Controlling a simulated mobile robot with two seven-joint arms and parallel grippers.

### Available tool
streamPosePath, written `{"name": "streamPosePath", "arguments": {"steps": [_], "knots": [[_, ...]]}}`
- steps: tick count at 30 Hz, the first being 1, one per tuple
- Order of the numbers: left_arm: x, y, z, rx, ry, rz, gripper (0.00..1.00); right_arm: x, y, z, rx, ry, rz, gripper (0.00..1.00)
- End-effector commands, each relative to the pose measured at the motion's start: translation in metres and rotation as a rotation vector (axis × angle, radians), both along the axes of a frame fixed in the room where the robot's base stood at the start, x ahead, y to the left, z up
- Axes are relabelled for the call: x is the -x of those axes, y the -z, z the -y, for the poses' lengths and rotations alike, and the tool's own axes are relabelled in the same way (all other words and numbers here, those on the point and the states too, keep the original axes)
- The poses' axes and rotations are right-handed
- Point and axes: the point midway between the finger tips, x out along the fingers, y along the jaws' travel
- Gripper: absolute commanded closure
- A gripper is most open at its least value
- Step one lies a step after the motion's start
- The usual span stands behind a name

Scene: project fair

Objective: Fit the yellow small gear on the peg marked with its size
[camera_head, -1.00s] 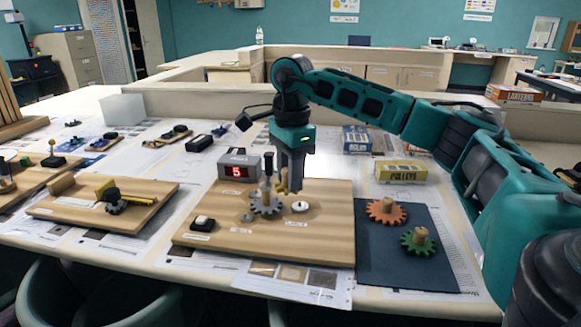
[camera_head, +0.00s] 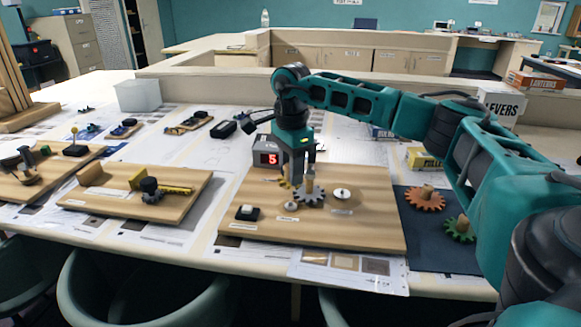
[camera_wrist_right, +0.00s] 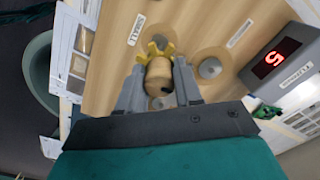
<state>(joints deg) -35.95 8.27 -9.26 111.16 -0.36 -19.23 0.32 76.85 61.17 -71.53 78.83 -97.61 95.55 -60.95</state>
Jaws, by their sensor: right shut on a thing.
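My right gripper (camera_head: 297,172) points down over the wooden board (camera_head: 365,220). It is shut on the knob of the yellow gear (camera_head: 284,183). In the right wrist view the wooden knob (camera_wrist_right: 159,75) sits between the fingers, with yellow teeth (camera_wrist_right: 155,50) around its far end. In the head view the yellow gear is just left of the grey gear (camera_head: 311,199), partly behind the fingers; I cannot tell if it touches the board. Round metal peg bases stand at front (camera_head: 291,206) and right (camera_head: 342,194). My left gripper is out of view.
A box with a red "5" display (camera_head: 267,158) stands at the board's back. A black-and-white button (camera_head: 247,212) is at the front left. Orange (camera_head: 424,200) and green (camera_head: 460,230) gears lie on a dark mat (camera_head: 425,246) at the right. Another board (camera_head: 110,208) is left.

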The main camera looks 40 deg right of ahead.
Motion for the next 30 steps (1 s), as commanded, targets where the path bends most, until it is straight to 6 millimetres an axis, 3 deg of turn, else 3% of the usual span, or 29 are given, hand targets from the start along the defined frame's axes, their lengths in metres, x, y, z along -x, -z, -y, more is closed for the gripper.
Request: {"name": "streamPosePath", "arguments": {"steps": [15,30], "knots": [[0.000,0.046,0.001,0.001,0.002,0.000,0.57,0.000,0.050,0.000,0.000,0.001,0.000,0.94],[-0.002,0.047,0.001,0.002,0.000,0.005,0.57,0.000,0.054,0.000,-0.001,0.001,0.000,0.94]]}}
